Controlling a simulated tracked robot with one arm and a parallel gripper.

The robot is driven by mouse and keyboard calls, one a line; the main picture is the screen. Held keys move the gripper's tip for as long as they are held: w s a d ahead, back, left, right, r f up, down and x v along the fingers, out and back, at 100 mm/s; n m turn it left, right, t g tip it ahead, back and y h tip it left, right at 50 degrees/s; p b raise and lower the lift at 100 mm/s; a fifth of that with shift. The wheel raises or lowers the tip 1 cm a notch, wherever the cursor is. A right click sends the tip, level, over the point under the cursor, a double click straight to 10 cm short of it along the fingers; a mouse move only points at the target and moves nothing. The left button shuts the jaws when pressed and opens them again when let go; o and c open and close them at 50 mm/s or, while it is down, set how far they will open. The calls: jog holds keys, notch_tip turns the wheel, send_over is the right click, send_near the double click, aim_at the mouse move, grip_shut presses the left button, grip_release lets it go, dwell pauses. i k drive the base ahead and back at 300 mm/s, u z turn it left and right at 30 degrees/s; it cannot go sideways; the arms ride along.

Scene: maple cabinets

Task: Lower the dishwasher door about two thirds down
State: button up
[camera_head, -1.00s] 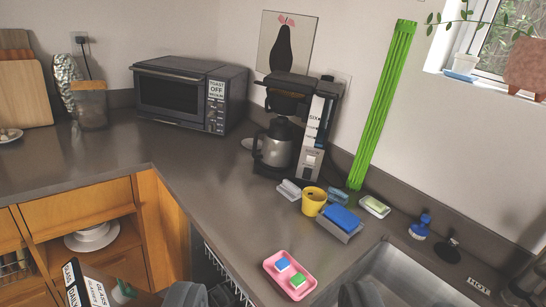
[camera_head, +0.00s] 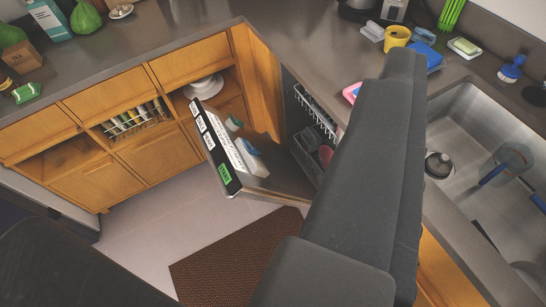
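The dishwasher door (camera_head: 212,146) stands partly open, tilted out from the counter front, left of centre. Its upper edge bears white labels and a green one. Small white and blue items show on its inner side. The dark dishwasher opening holds a white wire rack (camera_head: 316,112) with dishes. Large dark grey parts of mine cross the middle and fill the lower left corner. They cover part of the opening and counter edge. I cannot make out separate fingertips or whether they touch the door.
Wooden cabinets (camera_head: 152,150) line the left, with an open plate cubby. A brown mat (camera_head: 225,262) lies on the floor below the door. The sink (camera_head: 470,125) is at the right. A yellow cup (camera_head: 397,37) stands on the counter. Pale floor left of the mat is clear.

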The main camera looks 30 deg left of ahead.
aim_at(276, 176)
jog(key=z, duration=1.05)
jog(key=k, duration=1.1)
jog(key=u, duration=1.6)
jog(key=i, duration=1.05)
